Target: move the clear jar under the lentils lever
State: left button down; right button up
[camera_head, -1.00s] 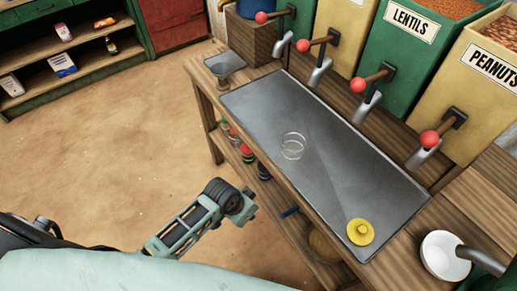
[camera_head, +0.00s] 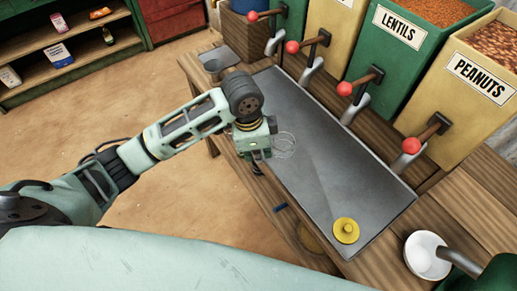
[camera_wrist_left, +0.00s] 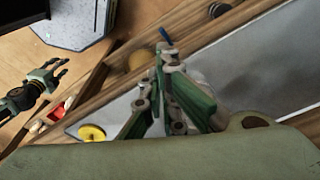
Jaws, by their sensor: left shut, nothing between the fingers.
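The clear jar (camera_head: 285,144) stands on the grey metal counter plate (camera_head: 330,165), near its left edge. It is hard to see against the plate. The lentils lever (camera_head: 345,88) has a red ball and sits in front of the green lentils bin (camera_head: 420,60), above a metal spout; the jar is to its left and nearer me. My left gripper (camera_head: 257,162) is just left of the jar at the counter's edge, shut and empty. Its fingers (camera_wrist_left: 165,60) also show in the left wrist view, where I cannot make out the jar. My right gripper (camera_wrist_left: 55,72) shows small there, its opening unclear.
A yellow round lid-like object (camera_head: 346,231) lies at the plate's near end. The peanuts lever (camera_head: 411,145) and other levers line the plate's far side. The plate's middle is clear.

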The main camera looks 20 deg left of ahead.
pick_arm(q)
jog(key=w+a+r+y, duration=0.1)
jog(key=w+a+r, duration=0.3)
jog(key=a, duration=0.1)
jog(key=shift+m+g, duration=0.4)
jog(key=d+f+p, duration=0.1)
jog(key=f, duration=0.2)
jog(key=d+f+p, duration=0.1)
jog(key=f, duration=0.2)
jog(key=w+d+f+p, duration=0.1)
jog(key=f, duration=0.2)
jog(key=shift+d+f, duration=0.25)
jog(key=shift+f, duration=0.05)
